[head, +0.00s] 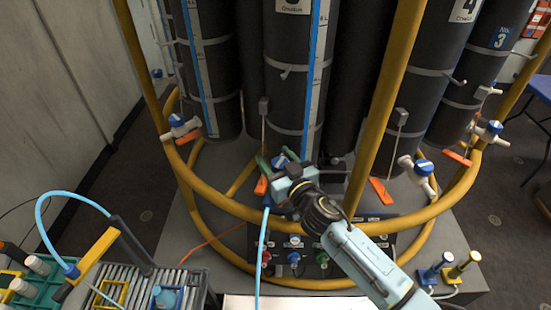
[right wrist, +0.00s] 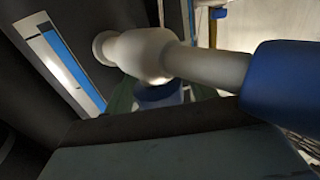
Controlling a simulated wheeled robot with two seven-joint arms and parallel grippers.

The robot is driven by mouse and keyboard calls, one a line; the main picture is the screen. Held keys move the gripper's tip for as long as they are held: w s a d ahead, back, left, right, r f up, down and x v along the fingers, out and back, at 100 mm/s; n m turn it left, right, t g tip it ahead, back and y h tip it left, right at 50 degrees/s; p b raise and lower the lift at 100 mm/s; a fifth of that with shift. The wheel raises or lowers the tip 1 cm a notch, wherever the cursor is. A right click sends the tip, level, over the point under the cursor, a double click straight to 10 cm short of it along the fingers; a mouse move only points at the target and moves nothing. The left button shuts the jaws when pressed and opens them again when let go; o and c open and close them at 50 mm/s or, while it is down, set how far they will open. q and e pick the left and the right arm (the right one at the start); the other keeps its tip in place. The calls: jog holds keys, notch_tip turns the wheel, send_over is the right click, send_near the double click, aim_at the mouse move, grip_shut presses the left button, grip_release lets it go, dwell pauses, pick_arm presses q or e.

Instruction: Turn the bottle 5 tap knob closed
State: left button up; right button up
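The middle bottle (head: 290,85) is a dark cylinder with a blue-edged level strip; the number on its label is cut off at the top. Its tap is low on the front, mostly hidden behind my right gripper (head: 275,162), with a bit of blue showing there. In the right wrist view the white tap body (right wrist: 145,52) runs to a large blue end (right wrist: 280,80) at the right. A blue knob (right wrist: 160,93) sits under it, partly hidden by my gripper's dark body. My right gripper's fingers are at the knob; their opening is hidden. My left gripper is out of view.
Yellow frame rails (head: 385,110) pass close to my right arm. Neighbouring taps with blue knobs stand at left (head: 177,122) and right (head: 423,168). Orange levers (head: 380,191) hang below. A valve panel (head: 294,258) and a tube rack (head: 110,280) are in front.

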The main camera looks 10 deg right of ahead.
jog(key=c, duration=0.8)
jog(key=shift+f+m+h+b, duration=0.1)
jog(key=shift+m+h+b, duration=0.2)
jog(key=shift+h+b, duration=0.15)
jog(key=m+h+b, duration=0.1)
jog(key=b, duration=0.1)
jog(key=m+h+b, duration=0.1)
jog(key=h+b, duration=0.1)
jog(key=m+t+h+b, duration=0.1)
jog(key=h+b, duration=0.1)
jog(key=shift+w+d+m+h, duration=0.1)
jog(key=shift+d+m+h, duration=0.15)
jog(key=shift+m, duration=0.05)
jog(key=shift+d+m+h+b, duration=0.1)
jog(key=shift+m+h+b, duration=0.2)
jog(key=shift+h+b, duration=0.3)
jog(key=shift+r, duration=0.2)
jog(key=o, duration=1)
jog(key=shift+f, duration=0.1)
